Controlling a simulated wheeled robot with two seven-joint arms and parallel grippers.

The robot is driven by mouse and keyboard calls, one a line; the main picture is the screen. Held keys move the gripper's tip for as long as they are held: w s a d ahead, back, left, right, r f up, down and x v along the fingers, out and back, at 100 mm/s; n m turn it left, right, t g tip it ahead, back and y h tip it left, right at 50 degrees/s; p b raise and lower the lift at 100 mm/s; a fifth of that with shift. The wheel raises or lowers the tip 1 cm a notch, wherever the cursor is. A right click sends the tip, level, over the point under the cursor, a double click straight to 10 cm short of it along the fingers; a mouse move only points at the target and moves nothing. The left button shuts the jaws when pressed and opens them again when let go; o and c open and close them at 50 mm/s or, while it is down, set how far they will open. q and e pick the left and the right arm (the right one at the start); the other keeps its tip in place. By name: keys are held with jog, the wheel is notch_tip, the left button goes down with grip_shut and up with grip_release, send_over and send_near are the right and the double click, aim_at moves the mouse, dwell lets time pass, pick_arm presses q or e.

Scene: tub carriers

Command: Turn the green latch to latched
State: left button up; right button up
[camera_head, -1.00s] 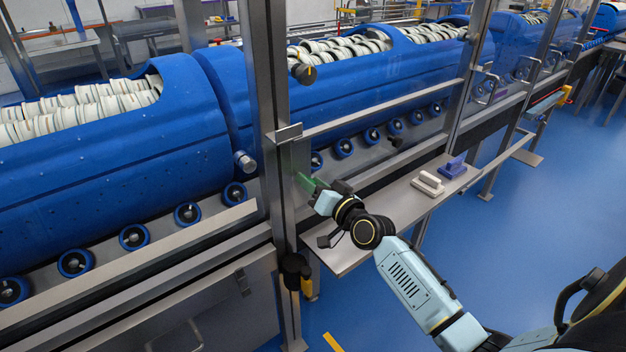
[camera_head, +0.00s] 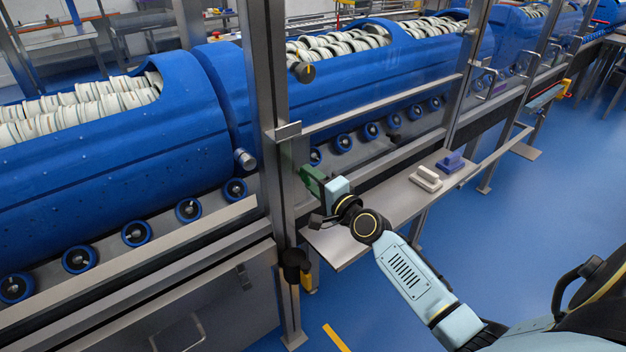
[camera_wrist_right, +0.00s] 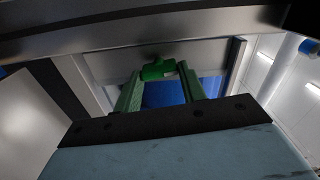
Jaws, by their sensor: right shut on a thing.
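The green latch (camera_wrist_right: 157,70) shows in the right wrist view as a bright green piece between the tips of my right gripper's dark green fingers. My right gripper (camera_head: 313,180) is shut on it, beside the steel post. In the head view, the green patch at the gripper's end merges fingers and latch, so the latch's own angle is hard to read there. Whether it stands at latched I cannot tell. My left gripper is not in view.
A steel post (camera_head: 269,120) stands just left of the gripper. A narrow steel shelf (camera_head: 395,203) below carries a white handled block (camera_head: 426,179) and a purple one (camera_head: 450,163). Blue tubs (camera_head: 120,150) full of pale rings lie behind the rails. The blue floor at right is open.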

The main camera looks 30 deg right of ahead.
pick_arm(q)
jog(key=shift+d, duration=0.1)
pick_arm(e)
jog(key=shift+m, duration=0.6)
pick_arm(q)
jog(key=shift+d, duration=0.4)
